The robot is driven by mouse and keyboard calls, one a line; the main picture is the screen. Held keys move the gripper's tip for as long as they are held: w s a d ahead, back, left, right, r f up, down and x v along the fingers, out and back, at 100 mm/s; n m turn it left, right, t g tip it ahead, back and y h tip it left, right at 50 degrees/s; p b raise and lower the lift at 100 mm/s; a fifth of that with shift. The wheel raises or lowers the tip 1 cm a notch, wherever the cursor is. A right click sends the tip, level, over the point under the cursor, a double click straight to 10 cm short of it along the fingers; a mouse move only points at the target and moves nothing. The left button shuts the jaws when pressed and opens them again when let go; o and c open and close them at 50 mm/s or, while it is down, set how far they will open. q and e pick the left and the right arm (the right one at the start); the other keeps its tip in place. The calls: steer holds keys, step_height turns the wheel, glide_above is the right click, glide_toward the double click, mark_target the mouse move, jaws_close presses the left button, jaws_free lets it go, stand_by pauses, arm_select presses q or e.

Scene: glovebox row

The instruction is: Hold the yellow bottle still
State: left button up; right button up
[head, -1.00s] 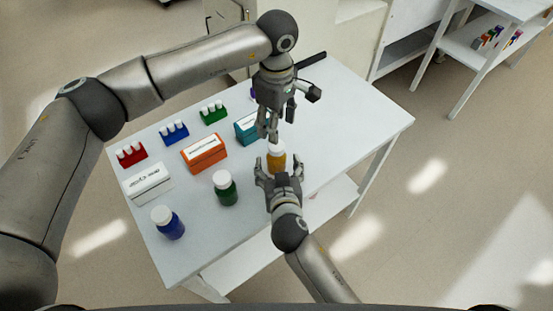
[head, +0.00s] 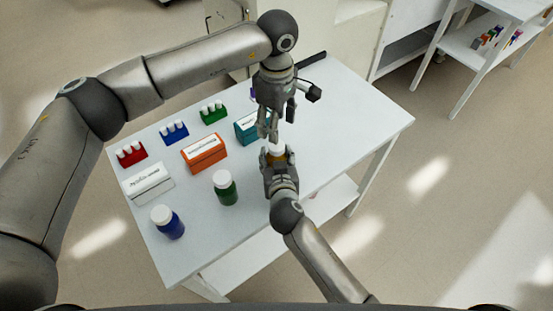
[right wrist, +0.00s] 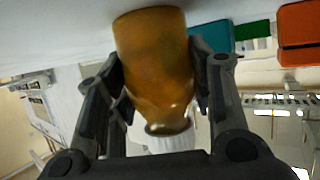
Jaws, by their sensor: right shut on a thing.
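The yellow bottle (head: 289,158) stands on the white table, mostly hidden by my grippers in the head view. In the right wrist view the amber-yellow bottle (right wrist: 155,65) fills the middle, its white ribbed cap (right wrist: 168,138) towards the camera. My right gripper (head: 277,158) is shut on the bottle, with a finger on each side of it. My left gripper (head: 268,134) points down from above, its fingertips close to the bottle's cap.
A green bottle (head: 226,190) and a blue bottle (head: 170,225) stand left of my right gripper. White (head: 148,184), orange (head: 204,154) and teal (head: 247,128) boxes stand behind them, with red, blue and green vial racks further back. The table's right side (head: 355,120) is clear.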

jaws_close()
arm_select(q)
steer(key=m, duration=0.8)
steer(key=shift+m, duration=0.4)
steer(key=shift+f, duration=4.05)
steer(key=shift+c, duration=0.4)
